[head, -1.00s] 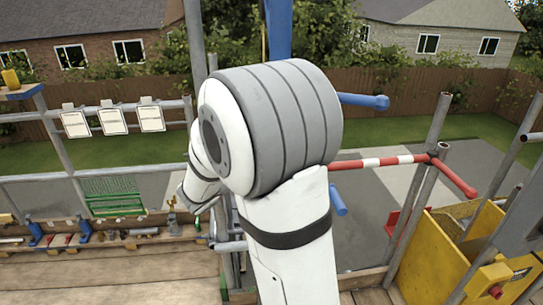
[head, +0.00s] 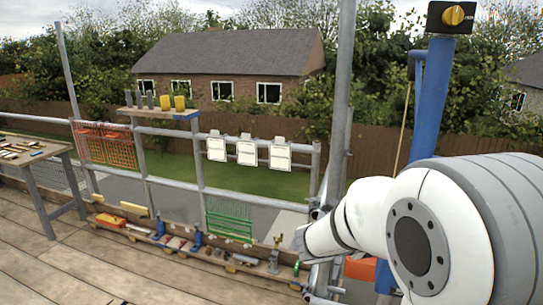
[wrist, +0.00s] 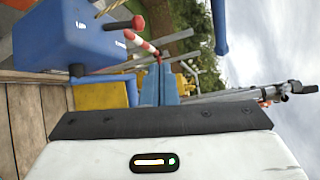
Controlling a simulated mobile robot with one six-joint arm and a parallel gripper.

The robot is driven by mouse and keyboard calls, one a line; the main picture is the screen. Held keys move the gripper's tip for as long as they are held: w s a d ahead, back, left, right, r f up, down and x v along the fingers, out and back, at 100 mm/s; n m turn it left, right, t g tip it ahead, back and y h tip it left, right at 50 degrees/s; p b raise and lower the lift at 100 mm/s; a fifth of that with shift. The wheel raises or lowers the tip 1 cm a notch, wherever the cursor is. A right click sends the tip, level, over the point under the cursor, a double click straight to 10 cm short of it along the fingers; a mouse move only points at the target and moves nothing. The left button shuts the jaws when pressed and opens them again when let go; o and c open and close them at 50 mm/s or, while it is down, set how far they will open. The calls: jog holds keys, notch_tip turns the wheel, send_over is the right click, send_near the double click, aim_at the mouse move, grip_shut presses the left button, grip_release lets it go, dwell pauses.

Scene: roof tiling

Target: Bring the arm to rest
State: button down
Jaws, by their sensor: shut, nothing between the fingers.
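My arm (head: 415,230) is white and grey and fills the lower right of the head view, bent at a large round joint. Its far part reaches left to beside a grey scaffold pole. I cannot make out my gripper in the head view. In the wrist view, the white wrist housing and a dark bar fill the bottom. Beyond the bar, the two light-blue fingers of my gripper (wrist: 160,85) lie together, shut, with nothing seen between them.
A tool table (head: 30,150) stands at the left. Tools lie along the deck's far edge, by a green rack (head: 230,222). Scaffold poles and a blue post (head: 432,100) stand near my arm. A blue box (wrist: 75,45) shows in the wrist view.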

jog(key=s+a+f+m+g+y+b, duration=0.1)
jog(key=s+a+f+m+g+y, duration=0.2)
jog(key=s+m, duration=0.5)
jog(key=s+a+f+m+g+y, duration=0.1)
jog(key=s+f+m+y, duration=0.3)
jog(key=m, duration=0.7)
jog(key=s+a+m+t+y, duration=0.1)
jog(key=s+a+m+y, duration=0.2)
jog(key=a+m, duration=0.3)
jog(key=s+a+m+t+y+b, duration=0.1)
jog(key=a+m+y, duration=0.4)
jog(key=m, duration=0.6)
jog(key=shift+s+a+f+t, duration=0.3)
jog(key=shift+s+a, duration=0.25)
jog(key=shift+s, duration=0.35)
